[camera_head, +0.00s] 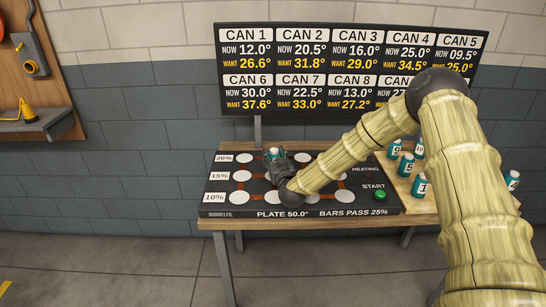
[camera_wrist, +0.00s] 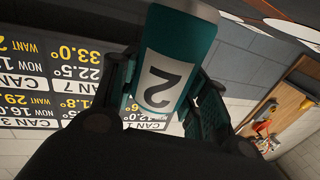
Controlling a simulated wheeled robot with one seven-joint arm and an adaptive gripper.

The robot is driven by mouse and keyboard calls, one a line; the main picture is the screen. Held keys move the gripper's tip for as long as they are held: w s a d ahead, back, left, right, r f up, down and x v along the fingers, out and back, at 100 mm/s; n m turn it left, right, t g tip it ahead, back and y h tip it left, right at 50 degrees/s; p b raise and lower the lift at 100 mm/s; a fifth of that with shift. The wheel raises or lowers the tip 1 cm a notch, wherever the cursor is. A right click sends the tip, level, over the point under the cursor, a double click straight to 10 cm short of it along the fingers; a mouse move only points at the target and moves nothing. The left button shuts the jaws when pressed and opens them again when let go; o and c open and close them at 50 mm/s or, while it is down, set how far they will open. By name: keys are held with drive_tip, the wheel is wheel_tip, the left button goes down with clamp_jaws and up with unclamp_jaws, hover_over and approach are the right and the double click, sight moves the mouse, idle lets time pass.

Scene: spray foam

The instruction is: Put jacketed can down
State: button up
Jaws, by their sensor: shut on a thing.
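My gripper (camera_head: 277,164) is shut on a teal can (camera_head: 274,152) over the black plate (camera_head: 228,211), near the second white circle of the back row. In the wrist view the can (camera_wrist: 165,75) fills the space between the fingers and shows a white label with a dark 2. The can's lower part is hidden in the head view, so I cannot tell whether it touches the plate. White circles joined by orange bars are marked on the plate in rows 20%, 15% and 10%; my gripper and arm cover some.
Several numbered teal cans, such as can 1 (camera_head: 421,187) and can 5 (camera_head: 406,166), stand on the wooden table right of the plate. A green START button (camera_head: 380,195) is at the plate's right. A temperature board (camera_head: 350,68) stands behind.

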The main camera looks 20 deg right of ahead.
drive_tip(key=o, duration=1.2)
drive_tip(key=shift+r+p, duration=0.55)
drive_tip(key=shift+r, duration=0.05)
drive_tip(key=s+b, duration=0.1)
drive_tip(key=s, duration=0.7)
drive_tip(key=s+b, duration=0.1)
drive_tip(key=s, duration=0.3)
drive_tip(key=shift+a+b, duration=0.25)
drive_tip(key=shift+b, duration=0.05)
